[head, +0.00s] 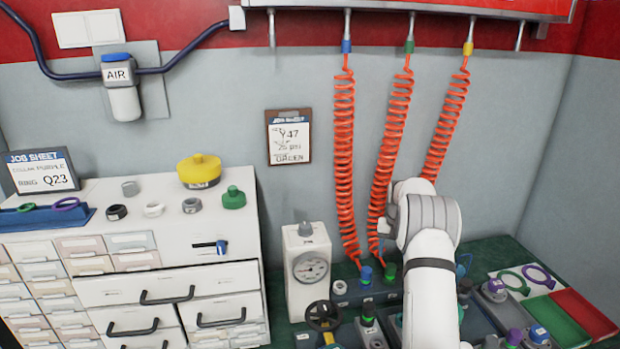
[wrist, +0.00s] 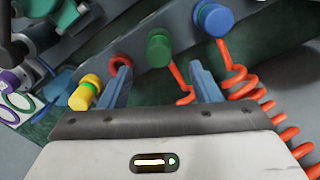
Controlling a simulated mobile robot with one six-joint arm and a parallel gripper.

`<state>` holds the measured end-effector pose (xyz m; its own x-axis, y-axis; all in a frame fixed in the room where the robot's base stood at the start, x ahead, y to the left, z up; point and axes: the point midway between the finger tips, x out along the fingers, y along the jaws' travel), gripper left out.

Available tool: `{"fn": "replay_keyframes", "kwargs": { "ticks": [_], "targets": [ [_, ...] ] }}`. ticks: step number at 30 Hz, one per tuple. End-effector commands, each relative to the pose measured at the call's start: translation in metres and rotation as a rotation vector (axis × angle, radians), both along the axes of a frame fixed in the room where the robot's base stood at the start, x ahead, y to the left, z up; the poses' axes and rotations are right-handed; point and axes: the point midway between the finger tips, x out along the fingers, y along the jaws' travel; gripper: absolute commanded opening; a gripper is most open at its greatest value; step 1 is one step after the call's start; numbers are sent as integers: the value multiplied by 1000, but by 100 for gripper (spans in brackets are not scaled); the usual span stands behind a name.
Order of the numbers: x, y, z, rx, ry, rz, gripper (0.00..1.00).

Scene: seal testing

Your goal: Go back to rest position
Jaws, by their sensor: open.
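In the wrist view my gripper (wrist: 160,67) is open, its two blue-grey fingers apart with nothing seen held between them. A green connector (wrist: 159,48) lies beyond the gap between the fingers. A yellow connector (wrist: 85,92) is beside the left finger, and a blue connector (wrist: 213,20) is up and right of the right finger. In the head view my white arm reaches over the bench at the right, and its wrist hides most of the gripper. Blue (head: 366,274) and green (head: 390,271) connectors stand on the bench just left of the arm.
Orange coiled hoses (head: 343,150) hang from the wall rail close to the arm. A pressure gauge box (head: 309,270) stands left of it. Green (head: 556,320) and red (head: 588,312) trays lie at the right. A white drawer cabinet (head: 110,240) with rings fills the left.

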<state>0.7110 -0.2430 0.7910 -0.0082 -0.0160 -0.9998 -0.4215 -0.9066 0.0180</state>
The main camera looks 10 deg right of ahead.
Motion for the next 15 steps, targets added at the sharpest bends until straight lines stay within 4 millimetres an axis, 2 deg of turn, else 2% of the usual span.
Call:
{"fn": "replay_keyframes", "kwargs": {
  "ticks": [5,8,9,15],
  "targets": [
    [-12,26,48,-6,-23,36,57],
    [-31,51,87,-10,-38,71,57],
    [-39,61,103,-12,-47,84,57],
    [-94,111,168,-18,-80,155,57]
  ]
}}
